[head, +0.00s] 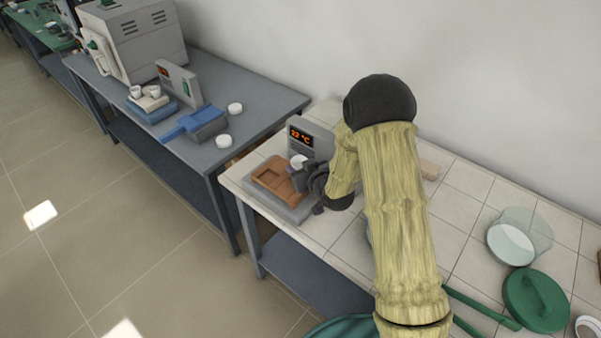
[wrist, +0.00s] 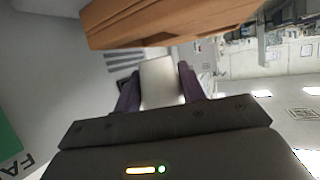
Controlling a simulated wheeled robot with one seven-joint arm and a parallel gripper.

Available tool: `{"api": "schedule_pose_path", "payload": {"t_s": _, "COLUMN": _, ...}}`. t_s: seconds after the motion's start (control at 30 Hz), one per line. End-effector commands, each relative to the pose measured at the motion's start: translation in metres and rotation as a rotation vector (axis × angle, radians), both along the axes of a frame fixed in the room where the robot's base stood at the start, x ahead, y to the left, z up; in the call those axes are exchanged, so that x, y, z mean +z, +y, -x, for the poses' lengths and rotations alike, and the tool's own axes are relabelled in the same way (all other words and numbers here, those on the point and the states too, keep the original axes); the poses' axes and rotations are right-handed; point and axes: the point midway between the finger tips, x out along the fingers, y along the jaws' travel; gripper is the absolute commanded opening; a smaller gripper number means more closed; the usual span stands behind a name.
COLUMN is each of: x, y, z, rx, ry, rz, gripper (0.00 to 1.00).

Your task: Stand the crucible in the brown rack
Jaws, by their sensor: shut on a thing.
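The brown rack (head: 268,176) sits on a grey plate at the left end of the white-tiled table. In the wrist view the rack (wrist: 150,28) fills the top edge as a brown block. My gripper (wrist: 160,88) is shut on the white crucible (wrist: 160,72), with one dark finger on each side of it. In the head view the crucible (head: 298,161) shows at the rack's back right side, beside my gripper (head: 306,174). I cannot tell whether it touches the rack. My arm hides part of the area to the right.
A grey device (head: 309,142) reading 22 °C stands behind the rack. A glass dish (head: 512,244) and a green lid (head: 537,299) lie at the right. A grey bench (head: 262,102) with a furnace (head: 136,40) and small white lids is at the left, across a gap.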

Motion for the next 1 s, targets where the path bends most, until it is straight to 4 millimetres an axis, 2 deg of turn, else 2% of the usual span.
{"api": "schedule_pose_path", "payload": {"t_s": 0.1, "x": -0.018, "y": 0.000, "z": 0.000, "rx": 0.000, "ry": 0.003, "rz": 0.001, "gripper": 0.16}}
{"api": "schedule_pose_path", "payload": {"t_s": 0.2, "x": -0.024, "y": 0.000, "z": 0.000, "rx": -0.001, "ry": 0.001, "rz": 0.001, "gripper": 0.16}}
{"api": "schedule_pose_path", "payload": {"t_s": 0.47, "x": -0.025, "y": -0.002, "z": -0.001, "rx": -0.003, "ry": 0.001, "rz": 0.001, "gripper": 0.16}}
{"api": "schedule_pose_path", "payload": {"t_s": 1.0, "x": -0.043, "y": -0.006, "z": 0.001, "rx": -0.010, "ry": 0.013, "rz": 0.006, "gripper": 0.16}}
